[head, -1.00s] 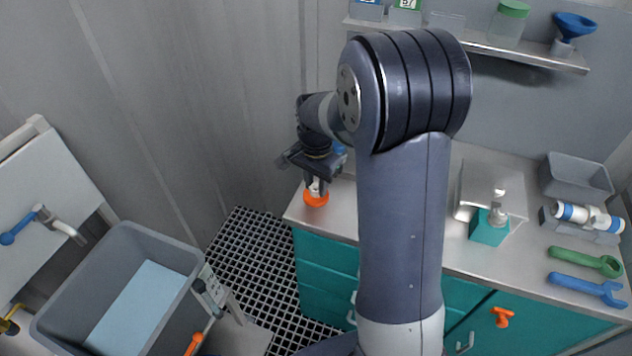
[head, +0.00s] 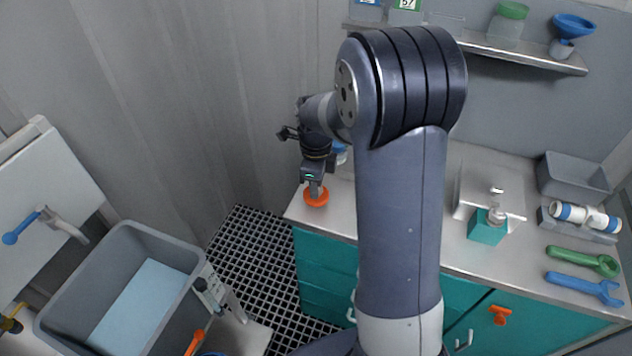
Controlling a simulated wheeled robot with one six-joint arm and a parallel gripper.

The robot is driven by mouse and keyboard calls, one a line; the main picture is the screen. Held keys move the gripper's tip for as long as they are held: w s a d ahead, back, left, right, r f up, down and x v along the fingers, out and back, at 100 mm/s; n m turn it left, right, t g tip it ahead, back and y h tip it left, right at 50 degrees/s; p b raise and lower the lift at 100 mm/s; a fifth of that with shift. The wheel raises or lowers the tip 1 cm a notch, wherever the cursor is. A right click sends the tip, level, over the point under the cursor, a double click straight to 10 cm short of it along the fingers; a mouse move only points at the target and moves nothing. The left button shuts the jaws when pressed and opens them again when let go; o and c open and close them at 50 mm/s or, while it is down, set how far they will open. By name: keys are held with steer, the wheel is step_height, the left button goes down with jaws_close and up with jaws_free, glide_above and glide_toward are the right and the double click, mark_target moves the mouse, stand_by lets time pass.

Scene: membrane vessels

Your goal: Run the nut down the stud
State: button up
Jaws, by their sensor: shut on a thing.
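An orange ring-shaped part (head: 316,196), which looks like the nut, sits low at the left end of the steel worktop. My gripper (head: 315,186) points down over it, with its fingers at the middle of the orange part. The gripper is shut on the nut. The fingers hide the centre, so I cannot see the stud or how far down it the nut sits.
The steel worktop (head: 470,262) carries a teal block with a white-topped fitting (head: 488,225), a green wrench (head: 584,261), a blue wrench (head: 585,287), a white and blue vessel (head: 585,216) and a grey bin (head: 574,177). A grey tub (head: 70,280) stands left.

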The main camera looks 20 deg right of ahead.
steer(key=shift+r+m, duration=0.1)
steer(key=shift+m, duration=1)
steer(key=o, duration=0.6)
steer(key=shift+m, duration=0.3)
steer(key=shift+c, duration=0.2)
steer(key=o, duration=0.5)
step_height(320, 180, up, 5)
steer(key=p, duration=0.3)
steer(key=shift+f+p, duration=0.2)
steer(key=shift+p, duration=0.15)
steer(key=shift+f, duration=0.1)
